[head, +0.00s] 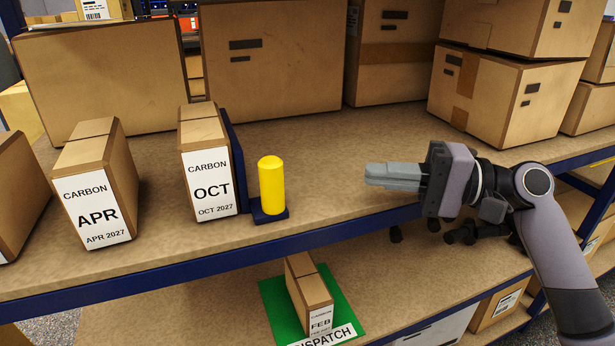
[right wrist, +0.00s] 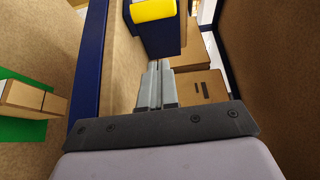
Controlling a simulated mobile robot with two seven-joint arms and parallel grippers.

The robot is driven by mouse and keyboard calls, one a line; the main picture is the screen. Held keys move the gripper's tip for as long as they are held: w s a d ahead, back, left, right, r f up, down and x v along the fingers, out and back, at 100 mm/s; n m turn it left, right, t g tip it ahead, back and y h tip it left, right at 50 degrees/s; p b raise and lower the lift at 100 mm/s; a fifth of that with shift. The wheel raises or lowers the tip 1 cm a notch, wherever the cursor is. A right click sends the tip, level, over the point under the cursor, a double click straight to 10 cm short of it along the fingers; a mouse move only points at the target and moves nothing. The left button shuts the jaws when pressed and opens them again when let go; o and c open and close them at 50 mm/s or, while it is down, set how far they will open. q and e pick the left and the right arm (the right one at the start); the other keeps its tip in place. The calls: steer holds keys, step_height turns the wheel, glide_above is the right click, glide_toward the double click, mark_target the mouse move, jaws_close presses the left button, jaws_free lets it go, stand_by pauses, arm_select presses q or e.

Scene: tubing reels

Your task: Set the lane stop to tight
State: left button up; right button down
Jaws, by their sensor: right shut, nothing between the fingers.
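The lane stop is a dark blue upright plate (head: 236,165) with a foot that carries a yellow post (head: 271,186). It stands on the upper shelf, right beside the OCT carton (head: 207,160), with little or no gap visible between plate and carton. In the right wrist view the yellow post (right wrist: 153,10) and blue plate (right wrist: 158,38) are at the top, beyond the fingertips. My right gripper (head: 368,174) is shut and empty, to the right of the yellow post and apart from it, its fingers pointing left. My left gripper is not in view.
The APR carton (head: 93,185) stands left of OCT, with a gap between them. Large brown boxes (head: 270,60) line the back. A FEB carton (head: 309,295) sits on the green dispatch mat (head: 345,300) below. The shelf between post and gripper is clear.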

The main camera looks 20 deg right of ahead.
mark_target(282, 187)
steer(key=p+x, duration=0.1)
steer(key=x, duration=0.6)
steer(key=shift+r, duration=0.2)
steer(key=a, duration=0.3)
steer(key=shift+s+a+f+p, duration=0.1)
steer(key=shift+s+a+p, duration=0.15)
steer(key=shift+s+p, duration=0.1)
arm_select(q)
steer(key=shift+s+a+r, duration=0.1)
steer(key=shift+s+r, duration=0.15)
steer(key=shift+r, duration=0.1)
arm_select(e)
steer(key=shift+s+a, duration=0.1)
steer(key=shift+a, duration=0.3)
steer(key=shift+a, duration=0.35)
steer(key=a+p, duration=0.2)
steer(key=a, duration=0.1)
steer(key=shift+a, duration=0.15)
steer(key=shift+s+a, duration=0.1)
steer(key=shift+a, duration=0.15)
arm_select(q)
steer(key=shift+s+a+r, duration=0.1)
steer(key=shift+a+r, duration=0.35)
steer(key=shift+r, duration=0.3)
